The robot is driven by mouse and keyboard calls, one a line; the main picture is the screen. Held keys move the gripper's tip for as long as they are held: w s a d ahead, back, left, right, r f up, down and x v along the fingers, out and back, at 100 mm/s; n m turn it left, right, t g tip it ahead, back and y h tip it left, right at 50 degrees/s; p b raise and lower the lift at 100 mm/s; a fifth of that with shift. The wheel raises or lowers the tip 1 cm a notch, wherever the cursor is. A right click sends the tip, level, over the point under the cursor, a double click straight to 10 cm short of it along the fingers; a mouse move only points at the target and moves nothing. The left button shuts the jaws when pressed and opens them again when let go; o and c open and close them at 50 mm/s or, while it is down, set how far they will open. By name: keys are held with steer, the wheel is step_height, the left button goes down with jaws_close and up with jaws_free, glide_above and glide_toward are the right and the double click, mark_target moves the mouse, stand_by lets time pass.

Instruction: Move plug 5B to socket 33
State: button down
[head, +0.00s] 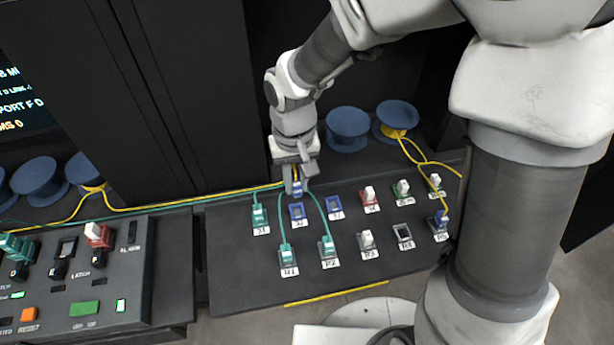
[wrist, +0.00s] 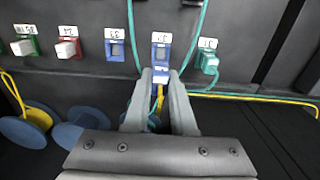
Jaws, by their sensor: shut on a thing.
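My gripper (head: 297,184) is shut on a blue plug (head: 297,189) with a yellow cable, at socket 32 (head: 297,211) in the panel's back row. The plug's marking is not legible, so I cannot confirm it is 5B. Whether its tip touches socket 32 is hidden. In the wrist view, the gripper (wrist: 161,77) is lined up with the position marked 32. Socket 33 (head: 335,207) is an empty blue-framed opening just right of it; it also shows in the wrist view (wrist: 116,49), left of the gripper.
A teal plug (head: 259,215) sits in socket 31, and teal plugs stand in R1 (head: 286,254) and R2 (head: 327,246), their cables rising past my gripper. A red-based plug (head: 369,197) is right of socket 33. Blue spools (head: 347,127) stand behind.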

steer(key=d+f, duration=0.1)
steer(key=d, duration=0.1)
steer(key=w+d+f, duration=0.1)
steer(key=d, duration=0.2)
steer(key=w+d+f, duration=0.1)
steer(key=d, duration=0.2)
steer(key=shift+w+f+b, duration=0.1)
steer(key=shift+w+b, duration=0.05)
steer(key=shift+b, duration=0.25)
steer(key=shift+f+b, duration=1.3)
steer(key=shift+f, duration=0.25)
steer(key=shift+f+b, duration=0.55)
stand_by(0.5)
steer(key=c, duration=0.7)
jaws_free()
steer(key=shift+r, duration=0.15)
